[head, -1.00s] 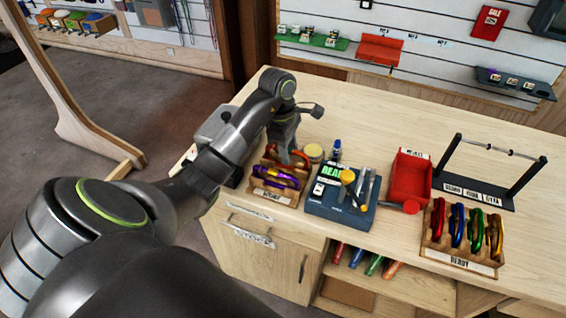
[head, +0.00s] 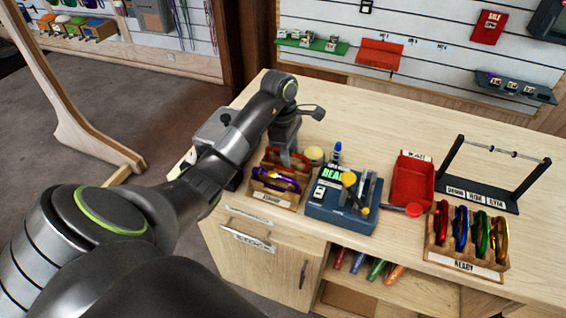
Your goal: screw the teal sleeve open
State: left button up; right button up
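A wooden rack (head: 290,202) near the left end of the counter holds a purple and yellow carabiner (head: 272,179) and an orange-red one (head: 297,163) behind it. My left gripper (head: 286,160) points down at the back of this rack, close to the orange-red carabiner. My wrist and gripper partly cover the rack, and I cannot tell whether the fingers touch anything or how far apart they are. No teal sleeve can be made out; the parts are small and partly hidden. My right gripper is not in view.
A round tin (head: 314,155) is close behind my gripper.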

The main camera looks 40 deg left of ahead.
pick_arm(q)
jog(key=shift+w, duration=0.2)
jog(key=shift+r, duration=0.15)
jog(key=shift+r+p, duration=1.3)
jog(key=shift+p, duration=0.1)
jog(key=shift+s, duration=0.1)
jog(key=shift+s+d+p, duration=0.15)
jog(key=shift+s+p, duration=0.3)
jog(key=shift+s, duration=0.2)
jog(key=shift+f, duration=0.15)
notch_tip(320, 180, down, 3)
jog(key=b, duration=0.3)
jog(key=shift+w+r, duration=0.1)
jog(key=shift+r, duration=0.1)
